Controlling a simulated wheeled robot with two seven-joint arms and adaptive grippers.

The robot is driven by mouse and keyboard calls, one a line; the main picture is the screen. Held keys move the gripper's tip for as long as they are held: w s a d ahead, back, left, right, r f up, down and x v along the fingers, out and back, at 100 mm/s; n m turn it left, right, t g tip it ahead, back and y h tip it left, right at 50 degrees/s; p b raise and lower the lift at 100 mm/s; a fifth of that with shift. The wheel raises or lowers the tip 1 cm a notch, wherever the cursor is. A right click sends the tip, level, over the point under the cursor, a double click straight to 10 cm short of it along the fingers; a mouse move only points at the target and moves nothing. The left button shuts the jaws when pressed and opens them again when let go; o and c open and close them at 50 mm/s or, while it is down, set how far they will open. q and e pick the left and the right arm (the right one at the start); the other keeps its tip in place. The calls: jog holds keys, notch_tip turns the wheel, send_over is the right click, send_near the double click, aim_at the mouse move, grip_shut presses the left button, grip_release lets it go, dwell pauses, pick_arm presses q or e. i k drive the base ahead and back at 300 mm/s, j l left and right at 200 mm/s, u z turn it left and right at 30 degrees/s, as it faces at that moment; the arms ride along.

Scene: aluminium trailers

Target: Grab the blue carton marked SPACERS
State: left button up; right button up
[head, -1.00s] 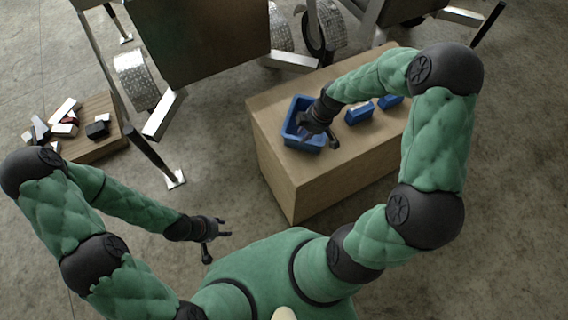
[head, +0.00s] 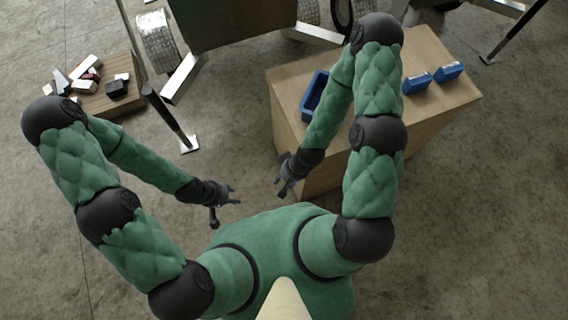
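Two blue cartons, one nearer the middle (head: 417,82) and one further right (head: 449,71), stand apart on top of a brown box-like table. Pale marks show on them, but they are too small to read, so I cannot tell which is marked SPACERS. My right gripper (head: 283,187) hangs in front of the table's near left side, away from both cartons. Nothing shows in it, and its finger gap is unclear. My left gripper (head: 226,206) is low on the left, its fingers spread and empty, far from the cartons.
A blue open bin (head: 309,97) stands on the left of the brown table (head: 290,92), partly behind my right forearm. A low wooden platform (head: 122,97) at the left bears several black, white and red packs. Trailer frames and wheels (head: 156,40) stand behind.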

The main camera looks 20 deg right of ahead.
aim_at(450, 71)
jog(key=z, duration=2)
jog(key=k+j+u, duration=0.15)
jog(key=k+u, duration=0.25)
jog(key=k, duration=0.25)
jog(key=u, duration=2.1)
jog(key=k+l+u, duration=0.1)
jog(key=l+u, duration=0.35)
jog(key=k+l+u, duration=0.15)
jog(key=l+u, duration=0.25)
jog(key=k+l+u, duration=0.2)
jog(key=u, duration=0.25)
jog(key=k+l, duration=0.8)
jog(key=l, duration=0.15)
jog(key=k+l, duration=0.8)
jog(key=l, duration=0.1)
